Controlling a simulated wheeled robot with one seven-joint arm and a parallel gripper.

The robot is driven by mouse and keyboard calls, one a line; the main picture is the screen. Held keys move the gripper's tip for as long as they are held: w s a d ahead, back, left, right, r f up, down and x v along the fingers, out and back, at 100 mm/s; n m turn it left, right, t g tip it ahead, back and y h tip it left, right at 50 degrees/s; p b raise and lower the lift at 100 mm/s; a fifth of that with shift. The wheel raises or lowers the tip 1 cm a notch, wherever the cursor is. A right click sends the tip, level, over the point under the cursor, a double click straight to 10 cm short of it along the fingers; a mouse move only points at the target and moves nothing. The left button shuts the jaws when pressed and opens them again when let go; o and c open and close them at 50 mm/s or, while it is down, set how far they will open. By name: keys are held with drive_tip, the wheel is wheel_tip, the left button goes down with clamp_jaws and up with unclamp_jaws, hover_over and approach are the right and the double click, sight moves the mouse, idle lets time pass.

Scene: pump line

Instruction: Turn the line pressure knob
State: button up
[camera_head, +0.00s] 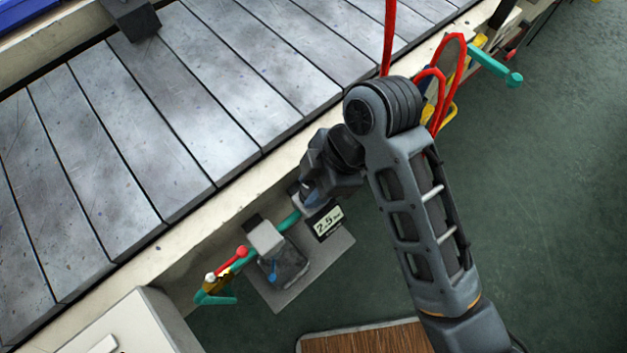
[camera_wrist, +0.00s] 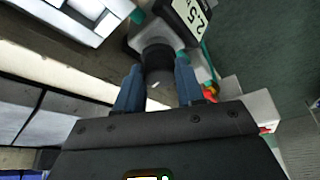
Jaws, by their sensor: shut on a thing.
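The line pressure knob (camera_wrist: 158,62) is a dark round cylinder on a grey housing in the wrist view. My gripper (camera_wrist: 157,76) has its two blue fingers on either side of the knob, shut on it. In the head view my gripper (camera_head: 308,194) reaches down beside the conveyor, and my wrist hides the knob there. A display (camera_head: 327,222) next to it reads 2.5, with a small unit after it. The display also shows in the wrist view (camera_wrist: 194,14), tilted and partly cut off.
The slatted conveyor (camera_head: 170,120) runs along the left. A teal pipe with a grey block (camera_head: 265,238) and a red-handled valve (camera_head: 232,262) lies left of the display. Red hoses (camera_head: 447,75) hang behind my arm. Green floor (camera_head: 550,200) is open at right.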

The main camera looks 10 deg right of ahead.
drive_tip(key=shift+c, duration=1)
drive_tip(key=shift+p, duration=0.35)
drive_tip(key=m+p, duration=0.2)
drive_tip(key=m+t+p, duration=0.1)
drive_tip(key=p, duration=0.1)
drive_tip(key=shift+s+r+m, duration=0.2)
drive_tip(key=shift+r+m, duration=0.1)
drive_tip(key=shift+m, duration=0.1)
drive_tip(key=m+t+p, duration=0.1)
drive_tip(key=m+p, duration=0.1)
drive_tip(key=m+t+p, duration=0.1)
drive_tip(key=m+p, duration=0.1)
drive_tip(key=shift+s+m+h+p, duration=0.1)
drive_tip(key=shift+m+h+p, duration=0.2)
drive_tip(key=shift+h+p, duration=0.1)
drive_tip(key=m+p, duration=0.1)
drive_tip(key=m+t+h+p, duration=0.1)
drive_tip(key=m, duration=0.1)
drive_tip(key=shift+a+f+m, duration=0.15)
drive_tip(key=shift+f+m, duration=0.05)
drive_tip(key=shift+m, duration=0.1)
drive_tip(key=m, duration=0.2)
drive_tip(key=m+h, duration=0.1)
drive_tip(key=m, duration=0.1)
drive_tip(key=shift+a+f+t+h, duration=0.1)
drive_tip(key=shift+t+h, duration=0.2)
drive_tip(key=shift+t, duration=0.1)
drive_tip(key=shift+a+m+h, duration=0.1)
drive_tip(key=shift+m+h, duration=0.8)
drive_tip(key=shift+m, duration=1.5)
